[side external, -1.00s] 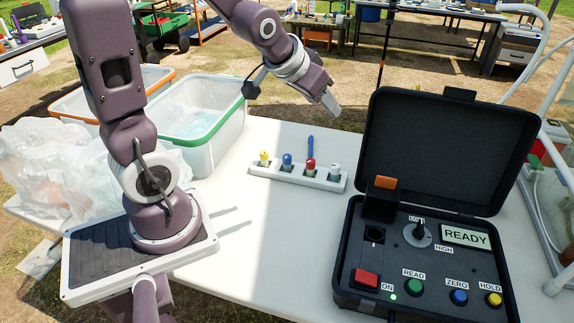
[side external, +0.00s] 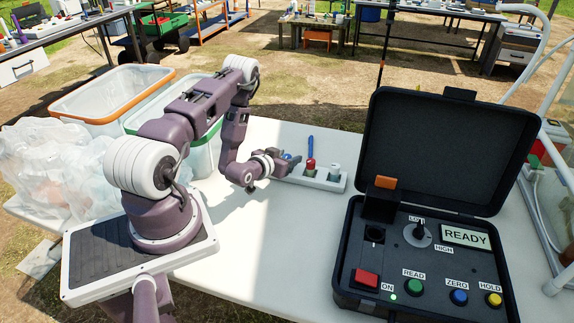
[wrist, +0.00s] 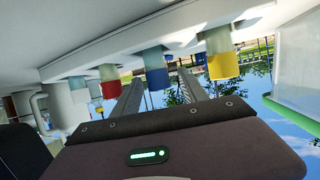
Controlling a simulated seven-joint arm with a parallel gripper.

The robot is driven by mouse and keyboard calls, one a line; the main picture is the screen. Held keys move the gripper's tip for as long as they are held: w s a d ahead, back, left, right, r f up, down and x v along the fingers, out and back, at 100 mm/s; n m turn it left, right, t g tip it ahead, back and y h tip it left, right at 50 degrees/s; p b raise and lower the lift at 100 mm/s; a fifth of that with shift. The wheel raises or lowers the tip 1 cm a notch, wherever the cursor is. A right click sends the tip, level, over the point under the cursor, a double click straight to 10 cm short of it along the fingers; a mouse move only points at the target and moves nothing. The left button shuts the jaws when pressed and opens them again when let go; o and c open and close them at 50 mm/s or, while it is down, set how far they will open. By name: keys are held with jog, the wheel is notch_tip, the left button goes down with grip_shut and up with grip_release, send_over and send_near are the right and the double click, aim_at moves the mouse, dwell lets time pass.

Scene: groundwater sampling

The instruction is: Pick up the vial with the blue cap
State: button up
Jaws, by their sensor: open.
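The vial with the blue cap (wrist: 157,79) stands in the white rack (side external: 322,182), between a red-capped vial and a yellow-capped one. In the wrist view, which looks upside down, the blue cap lies between the two grey fingers of my gripper (wrist: 162,90), with a gap on each side. The fingers are apart and hold nothing. In the side view my gripper (side external: 287,163) is level, low over the table at the rack's left part. It mostly hides the blue cap and fully hides the yellow one.
The red-capped vial (side external: 310,164) and white-capped vial (side external: 335,169) stand to the right in the rack. A blue pen (side external: 311,146) lies behind it. The black meter case (side external: 430,250) stands open on the right. Bins (side external: 110,95) and plastic bags are at left. The table front is clear.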

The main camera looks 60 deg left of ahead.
jog(key=x, duration=0.2)
jog(key=shift+w+a+f, duration=0.15)
jog(key=shift+w, duration=0.1)
grip_shut()
notch_tip(320, 180, up, 18)
dwell(0.6)
